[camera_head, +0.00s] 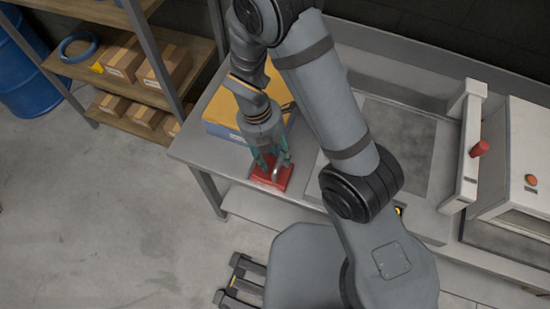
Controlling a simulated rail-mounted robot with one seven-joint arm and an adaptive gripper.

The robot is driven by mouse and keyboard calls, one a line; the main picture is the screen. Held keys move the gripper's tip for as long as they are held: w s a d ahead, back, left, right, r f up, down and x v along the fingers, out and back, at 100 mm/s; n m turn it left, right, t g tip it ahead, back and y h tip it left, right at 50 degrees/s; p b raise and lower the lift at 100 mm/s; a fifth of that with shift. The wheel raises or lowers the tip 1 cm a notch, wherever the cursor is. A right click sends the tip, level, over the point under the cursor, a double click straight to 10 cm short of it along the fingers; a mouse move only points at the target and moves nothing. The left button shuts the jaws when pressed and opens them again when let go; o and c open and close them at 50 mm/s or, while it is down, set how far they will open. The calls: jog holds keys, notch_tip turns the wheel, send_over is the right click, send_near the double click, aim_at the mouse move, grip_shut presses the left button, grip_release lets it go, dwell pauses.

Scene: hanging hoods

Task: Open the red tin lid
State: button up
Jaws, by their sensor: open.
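The red tin (285,178) sits on the grey workbench (190,150), near its front edge. Its top lies under my gripper, so I cannot tell from this view how the lid sits. My gripper (274,172) points down over the tin, with its fingers apart on either side of a small metallic piece at the middle of the tin's top. I cannot tell whether the fingers touch it.
A yellow-topped box (222,108) stands behind the tin, close to my wrist. A machine with a red knob (480,149) stands at the right. Shelves with cardboard boxes (125,60) and a blue barrel (25,75) are at the left.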

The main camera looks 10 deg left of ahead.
jog(key=shift+d+f, duration=0.15)
jog(key=shift+f, duration=0.7)
jog(key=shift+c, duration=1.4)
jog(key=c, duration=0.7)
grip_shut()
